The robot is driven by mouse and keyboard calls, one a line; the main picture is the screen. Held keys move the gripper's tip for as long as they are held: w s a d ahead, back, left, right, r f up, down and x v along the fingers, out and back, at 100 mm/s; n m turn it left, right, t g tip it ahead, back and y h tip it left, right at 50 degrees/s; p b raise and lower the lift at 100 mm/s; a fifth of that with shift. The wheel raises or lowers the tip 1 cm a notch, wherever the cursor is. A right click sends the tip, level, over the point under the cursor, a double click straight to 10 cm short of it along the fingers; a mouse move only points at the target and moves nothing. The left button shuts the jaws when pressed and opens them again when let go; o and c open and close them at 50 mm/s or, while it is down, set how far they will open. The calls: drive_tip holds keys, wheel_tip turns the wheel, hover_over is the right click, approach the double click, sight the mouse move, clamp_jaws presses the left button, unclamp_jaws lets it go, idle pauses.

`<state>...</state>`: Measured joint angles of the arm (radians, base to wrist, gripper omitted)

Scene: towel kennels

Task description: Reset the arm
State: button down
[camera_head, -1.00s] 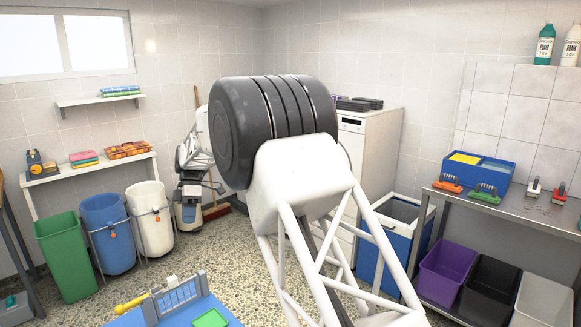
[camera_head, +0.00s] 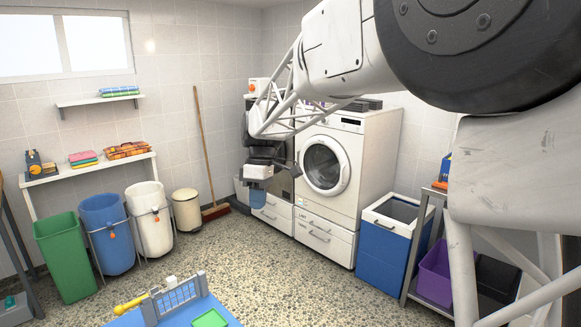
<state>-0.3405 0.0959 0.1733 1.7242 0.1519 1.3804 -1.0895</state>
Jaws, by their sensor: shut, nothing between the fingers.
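My arm reaches across the upper right of the head view, with large links close to the camera. It bends down to my gripper (camera_head: 259,196), which is small in the picture and hangs in front of the white cabinet left of the washing machine (camera_head: 325,165). The gripper is shut and empty. It points down and is clear of the floor. The fingertips are too small to make out finely.
Green (camera_head: 66,258), blue (camera_head: 107,238) and white (camera_head: 150,222) bins stand at left. A blue hamper (camera_head: 383,250) and a steel table (camera_head: 418,240) stand right, partly behind my arm. A blue surface with a grey rack (camera_head: 178,297) is at the front. The speckled floor between is clear.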

drive_tip(key=s+d+r+m+t, duration=0.2)
drive_tip(key=s+d+m, duration=0.2)
drive_tip(key=s+d, duration=0.55)
drive_tip(key=s+d+f+m+t, duration=0.2)
drive_tip(key=s+d+m, duration=0.4)
drive_tip(key=s, duration=0.8)
drive_tip(key=s+d+f+m+t, duration=0.1)
drive_tip(key=s+d+f+m, duration=0.4)
drive_tip(key=s+d, duration=0.6)
drive_tip(key=s+m, duration=0.1)
drive_tip(key=s, duration=0.2)
drive_tip(key=shift+d+t+h, duration=0.2)
drive_tip(key=shift+t+h, duration=0.2)
